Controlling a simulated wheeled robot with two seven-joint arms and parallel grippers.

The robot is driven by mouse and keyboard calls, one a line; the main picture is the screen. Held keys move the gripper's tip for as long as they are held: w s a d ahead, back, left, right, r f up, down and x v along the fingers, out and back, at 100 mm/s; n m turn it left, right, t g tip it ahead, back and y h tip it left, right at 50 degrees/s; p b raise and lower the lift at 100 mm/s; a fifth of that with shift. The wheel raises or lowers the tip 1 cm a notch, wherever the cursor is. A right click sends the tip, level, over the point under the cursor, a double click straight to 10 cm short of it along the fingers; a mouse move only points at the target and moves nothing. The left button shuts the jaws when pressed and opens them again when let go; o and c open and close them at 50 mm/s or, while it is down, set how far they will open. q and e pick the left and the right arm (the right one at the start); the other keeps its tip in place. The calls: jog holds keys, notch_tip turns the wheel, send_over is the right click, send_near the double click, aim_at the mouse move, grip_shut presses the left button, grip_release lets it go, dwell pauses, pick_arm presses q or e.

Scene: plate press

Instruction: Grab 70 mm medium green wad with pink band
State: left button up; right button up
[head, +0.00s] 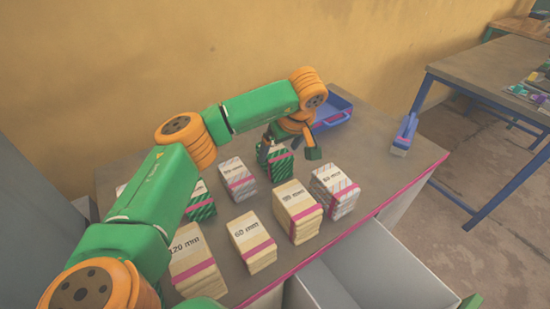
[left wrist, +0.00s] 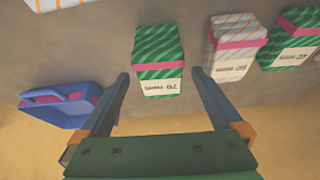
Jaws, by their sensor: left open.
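The green striped wad with a pink band and a label that reads 70 mm (left wrist: 158,62) stands on the table. In the head view this green wad (head: 279,165) is partly hidden by my left gripper (head: 288,152). My left gripper (left wrist: 160,75) is open and empty, with its fingertips on either side of the near end of the wad in the left wrist view. I cannot tell whether a finger touches it. My right gripper is not in view.
A pale striped wad (head: 237,180) and another green wad (head: 201,204) stand to the left. Cream wads (head: 252,243) and a grey striped wad (head: 334,190) stand nearer. A blue tray (head: 345,108) lies behind, and an open drawer (head: 375,270) is in front.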

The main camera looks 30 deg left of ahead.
pick_arm(q)
jog(key=x, duration=0.2)
jog(key=p+x, duration=0.1)
jog(key=x, duration=0.4)
jog(key=shift+w+a+r, duration=0.1)
jog(key=shift+a, duration=0.15)
jog(key=c, duration=1.3)
jog(key=shift+o, duration=0.2)
